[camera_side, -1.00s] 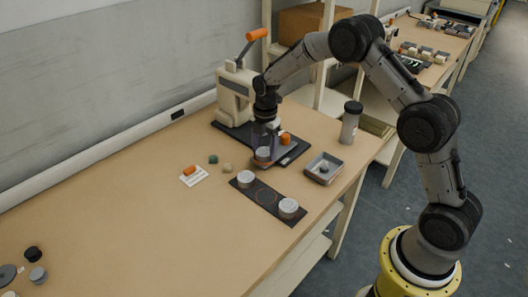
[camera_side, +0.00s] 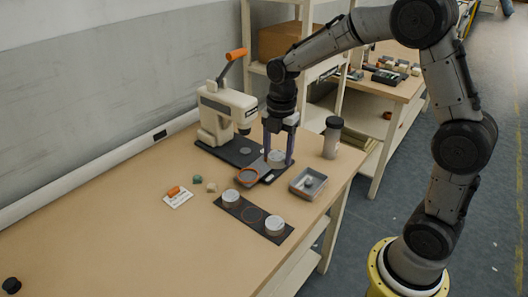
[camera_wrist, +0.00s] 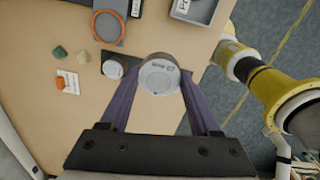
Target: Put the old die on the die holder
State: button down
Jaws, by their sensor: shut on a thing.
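My gripper (camera_side: 279,160) is shut on a silver round die, the old die (camera_side: 277,157), held between its two purple fingers. The die also shows in the wrist view (camera_wrist: 158,75), its marked round face toward the camera. In the side view it appears above the right front of the dark press base, right of an empty orange ring (camera_side: 248,176). The die holder, a dark strip (camera_side: 241,207), lies on the table in front. It carries a silver die at each end, with an empty ringed place (camera_side: 252,214) between them. In the wrist view the held die hides part of the strip.
A cream press (camera_side: 226,113) with an orange-handled lever stands behind. A grey tray (camera_side: 307,184) with a small part and a dark-capped bottle (camera_side: 332,137) are to the right. A white card (camera_side: 178,197) and small blocks lie left of the strip.

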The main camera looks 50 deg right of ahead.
jog(key=shift+s+a+r, duration=0.1)
jog(key=shift+s+r, duration=0.3)
jog(key=shift+s, duration=0.6)
jog(key=s+a+f, duration=0.3)
jog(key=s+a, duration=0.3)
jog(key=s, duration=0.4)
jog(key=w+f, duration=0.2)
jog(key=w, duration=0.2)
jog(key=w+a+f, duration=0.1)
jog(key=w+f, duration=0.2)
jog(key=w, duration=0.2)
jog(key=w+a+f, duration=0.1)
jog(key=w+f, duration=0.2)
jog(key=w, duration=0.1)
jog(key=shift+w, duration=0.15)
jog(key=shift+w+f, duration=0.5)
jog(key=shift+f, duration=1.65)
